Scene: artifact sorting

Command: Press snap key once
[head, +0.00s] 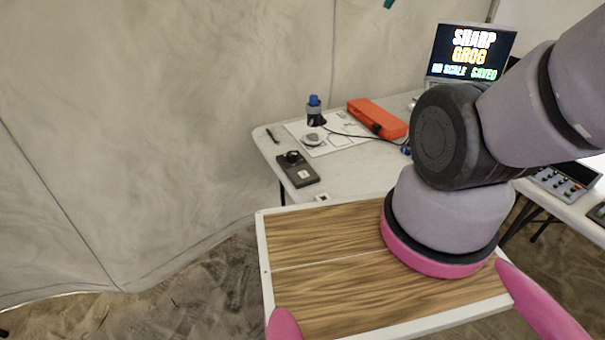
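A grey control box (562,183) with several small coloured keys lies on the table at the right, partly cut off behind my arm. No key can be read as the snap key at this size. My arm crosses the right side of the head view and hides part of the tables. My gripper is out of view, so its state and its distance from the keys do not show.
On the white table (350,172) are an orange case (378,118), a blue-topped object (314,110), a white sheet (345,138) with a round grey piece (311,139), and a black device with a knob (297,169). A fabric wall (160,110) stands behind. Floor at left is clear.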

